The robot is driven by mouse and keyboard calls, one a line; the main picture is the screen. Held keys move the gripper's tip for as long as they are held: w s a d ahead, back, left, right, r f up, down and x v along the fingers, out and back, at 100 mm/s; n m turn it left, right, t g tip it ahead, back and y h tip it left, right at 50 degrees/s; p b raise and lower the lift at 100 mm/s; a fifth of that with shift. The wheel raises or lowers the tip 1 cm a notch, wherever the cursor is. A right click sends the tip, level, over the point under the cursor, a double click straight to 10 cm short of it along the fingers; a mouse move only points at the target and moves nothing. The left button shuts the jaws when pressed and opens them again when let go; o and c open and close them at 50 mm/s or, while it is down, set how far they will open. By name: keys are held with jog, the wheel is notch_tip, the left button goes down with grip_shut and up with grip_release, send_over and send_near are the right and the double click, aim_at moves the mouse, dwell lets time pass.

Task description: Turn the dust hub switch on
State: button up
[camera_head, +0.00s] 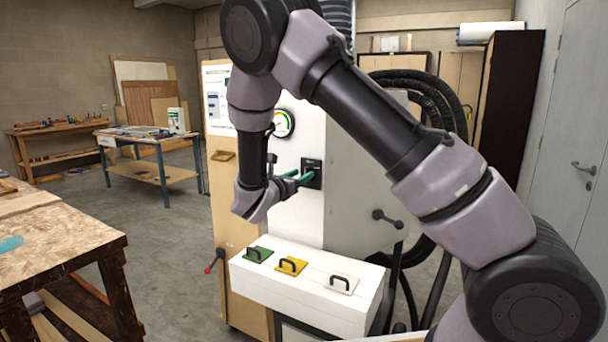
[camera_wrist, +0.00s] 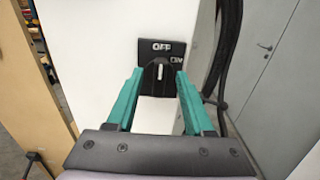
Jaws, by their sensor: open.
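The dust hub switch (camera_wrist: 160,72) is a black rotary knob with a pale pointer line on a dark plate marked OFF at the top and, it seems, ON at the right. Its pointer stands upright, toward OFF. In the head view the switch plate (camera_head: 312,172) is on the front of the white hub cabinet (camera_head: 311,220). My gripper (camera_wrist: 158,78) has green fingers, open, one on each side of the knob in the wrist view. I cannot tell whether they touch it. In the head view my gripper (camera_head: 301,179) reaches the plate from the left, and its fingers partly cover it.
A round gauge (camera_head: 284,123) is above and left of the switch. Black hoses (camera_head: 432,90) hang at the right. A workbench (camera_head: 70,235) stands at the left. The floor between is open.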

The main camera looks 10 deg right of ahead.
jog(key=shift+x, duration=1.3)
grip_shut()
jog(key=m, duration=0.7)
jog(key=s+d+m, duration=0.1)
jog(key=m, duration=0.3)
jog(key=shift+d+f+m, duration=0.1)
jog(key=shift+f+m, duration=0.2)
jog(key=shift+f, duration=0.1)
jog(key=shift+m, duration=0.3)
